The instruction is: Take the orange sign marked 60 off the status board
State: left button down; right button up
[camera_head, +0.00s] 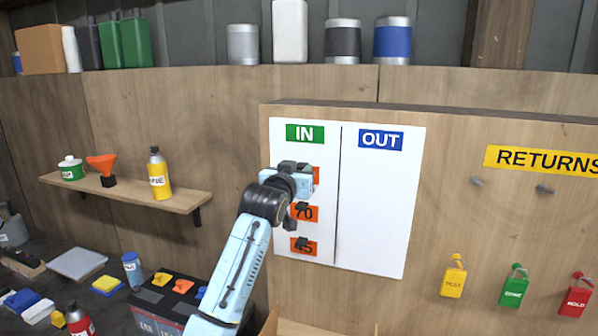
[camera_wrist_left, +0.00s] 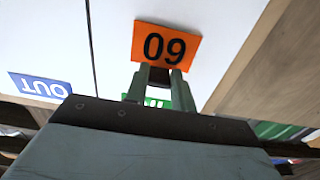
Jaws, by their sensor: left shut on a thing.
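The status board (camera_head: 375,215) is white, with a green IN label on its left half and a blue OUT label on its right half. The orange sign marked 60 (camera_head: 316,175) is at the top of the IN column, mostly hidden behind my left gripper (camera_head: 307,181). In the left wrist view the orange sign (camera_wrist_left: 166,42) shows upside down in front of the white board, slightly tilted. My left gripper (camera_wrist_left: 160,76) is shut at its edge, holding it by a dark grip. Whether sign and board touch is unclear. My right gripper is not in view.
Below it in the IN column hang an orange sign marked 70 (camera_head: 304,213) and another orange sign (camera_head: 303,247). The OUT column is bare. A yellow RETURNS label (camera_head: 540,160), two pegs and several hanging coloured tags are to the right. A wooden shelf (camera_head: 120,190) stands out at left.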

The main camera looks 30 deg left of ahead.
pick_arm(q)
jog(key=shift+v, duration=1.6)
dwell(0.8)
jog(key=shift+v, duration=2.9)
